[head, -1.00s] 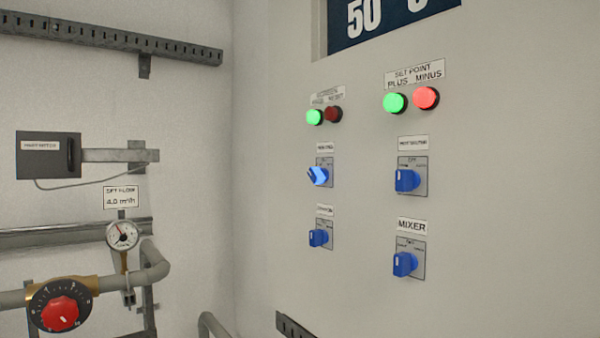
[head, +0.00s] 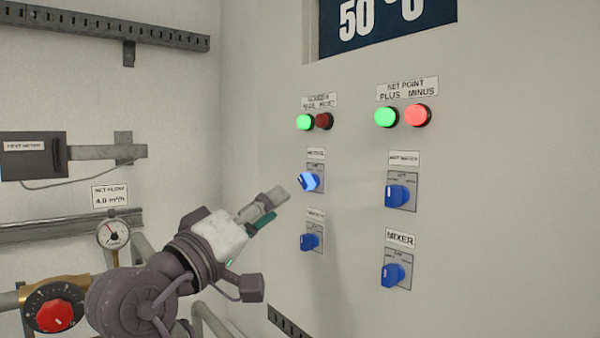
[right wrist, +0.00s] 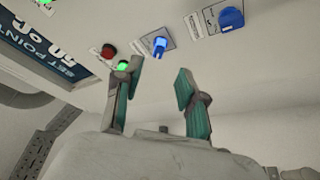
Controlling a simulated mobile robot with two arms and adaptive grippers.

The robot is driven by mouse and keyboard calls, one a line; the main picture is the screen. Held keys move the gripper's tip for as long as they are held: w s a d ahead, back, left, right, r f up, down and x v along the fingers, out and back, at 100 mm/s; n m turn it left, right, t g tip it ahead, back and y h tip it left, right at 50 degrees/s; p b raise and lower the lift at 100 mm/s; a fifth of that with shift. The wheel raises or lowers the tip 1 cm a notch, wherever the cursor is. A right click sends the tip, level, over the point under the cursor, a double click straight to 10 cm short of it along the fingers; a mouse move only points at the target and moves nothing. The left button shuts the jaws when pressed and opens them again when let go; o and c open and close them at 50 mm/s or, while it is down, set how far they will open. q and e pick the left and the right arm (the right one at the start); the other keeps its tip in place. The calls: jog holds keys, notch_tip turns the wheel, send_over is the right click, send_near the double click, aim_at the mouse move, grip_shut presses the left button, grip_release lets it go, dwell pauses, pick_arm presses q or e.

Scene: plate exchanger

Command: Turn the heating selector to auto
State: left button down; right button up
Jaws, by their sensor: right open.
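The heating selector (head: 309,182) is a blue knob on a small grey plate in the upper left of the panel's knobs, under a small blurred label. Its handle looks tilted and its face is lit bright blue. It also shows in the right wrist view (right wrist: 160,46), above and between the fingers. My right gripper (head: 272,205) is open and empty, just left of the selector and apart from it. In the right wrist view its two teal-padded fingers (right wrist: 158,88) stand spread. My left gripper is not in view.
Other blue knobs sit close by: one below (head: 310,241), one to the right (head: 397,196) and the mixer knob (head: 393,274). Green (head: 304,122) and red (head: 324,121) buttons are above. A gauge (head: 113,234) and red dial (head: 54,315) are at left.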

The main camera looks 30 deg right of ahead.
aim_at(303, 184)
jog(key=p+x, duration=0.3)
jog(key=x, duration=0.5)
jog(key=shift+s+r+p, duration=0.1)
jog(key=shift+s+p, duration=0.05)
jog(key=shift+p, duration=0.25)
jog(key=shift+w+d, duration=0.25)
jog(key=shift+d, duration=0.3)
grip_shut()
